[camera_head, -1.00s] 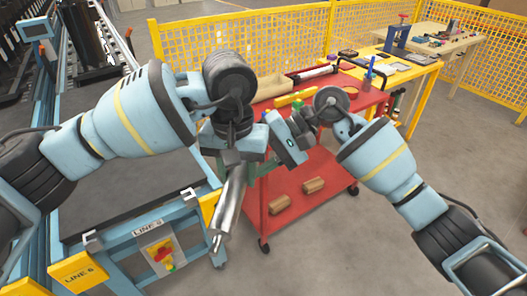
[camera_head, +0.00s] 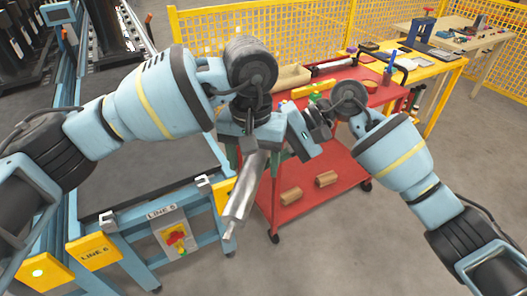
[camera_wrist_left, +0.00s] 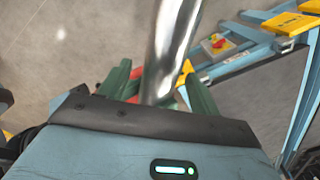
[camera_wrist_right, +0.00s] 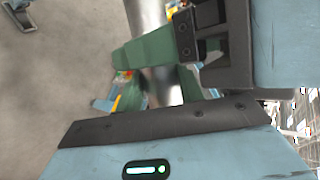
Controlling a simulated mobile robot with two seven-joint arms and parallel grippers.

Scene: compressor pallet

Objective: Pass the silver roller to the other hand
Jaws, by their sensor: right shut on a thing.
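The silver roller (camera_head: 243,195) hangs tilted below my two grippers in the head view, its thin end shaft pointing down. In the left wrist view the roller (camera_wrist_left: 172,45) passes between the green fingers of my left gripper (camera_wrist_left: 163,85), which stand apart with a gap beside it. My left gripper (camera_head: 254,155) is around the roller's upper part. My right gripper (camera_wrist_right: 163,92) is shut on the roller (camera_wrist_right: 148,18), close beside the left one. The right fingertips are largely hidden in the head view.
A red cart (camera_head: 325,205) stands behind the grippers, with two brown blocks on its lower shelf and several items on top. A blue conveyor frame with a control box (camera_head: 177,240) is at the left. A yellow fence (camera_head: 260,40) runs behind. Grey floor is open at lower right.

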